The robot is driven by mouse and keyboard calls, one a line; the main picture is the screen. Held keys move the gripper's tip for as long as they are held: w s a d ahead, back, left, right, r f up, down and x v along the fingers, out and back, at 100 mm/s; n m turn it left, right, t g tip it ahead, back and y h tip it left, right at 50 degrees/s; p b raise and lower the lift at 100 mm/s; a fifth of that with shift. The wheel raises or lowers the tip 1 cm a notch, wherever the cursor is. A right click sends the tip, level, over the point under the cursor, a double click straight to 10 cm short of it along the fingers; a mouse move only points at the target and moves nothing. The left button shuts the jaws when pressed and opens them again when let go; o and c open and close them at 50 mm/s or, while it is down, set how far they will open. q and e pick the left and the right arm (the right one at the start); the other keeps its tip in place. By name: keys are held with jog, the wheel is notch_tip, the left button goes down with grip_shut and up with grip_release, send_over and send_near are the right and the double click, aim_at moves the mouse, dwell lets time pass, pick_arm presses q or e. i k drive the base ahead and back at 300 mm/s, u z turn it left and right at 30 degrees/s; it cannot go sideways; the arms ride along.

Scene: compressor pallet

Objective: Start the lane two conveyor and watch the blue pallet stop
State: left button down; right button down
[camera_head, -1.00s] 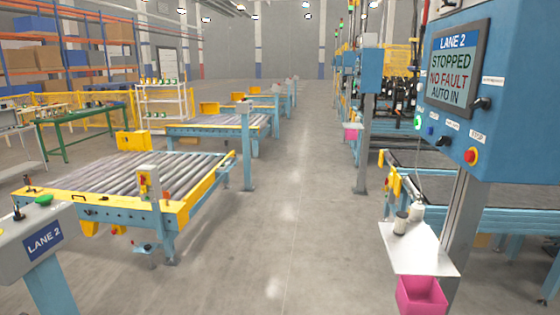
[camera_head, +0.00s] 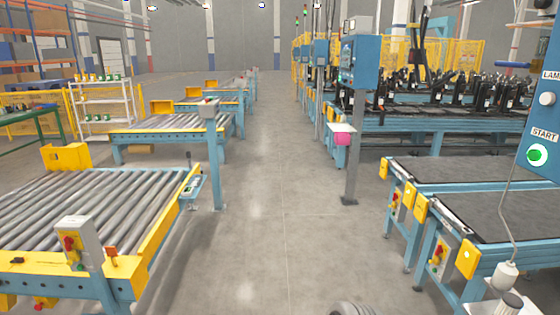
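The blue control panel (camera_head: 542,110) is cut off by the right edge. It shows part of a "LA…" label, a pale round knob (camera_head: 547,98) and a green button (camera_head: 537,154) under a START label. Its screen is out of view. A roller conveyor (camera_head: 90,210) with yellow end frames is at the left front, its rollers bare. Black belt conveyors (camera_head: 510,229) stand at the right. I cannot tell from this view which is lane two. No blue pallet can be made out. Neither gripper shows.
A clear grey aisle (camera_head: 270,215) runs down the middle. A small control post (camera_head: 82,250) is at the left front.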

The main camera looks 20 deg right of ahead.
aim_at(533, 155)
jog(key=z, duration=0.7)
jog(key=i, duration=1.35)
jog(key=z, duration=1.95)
jog(key=i, duration=0.6)
jog(key=z, duration=0.4)
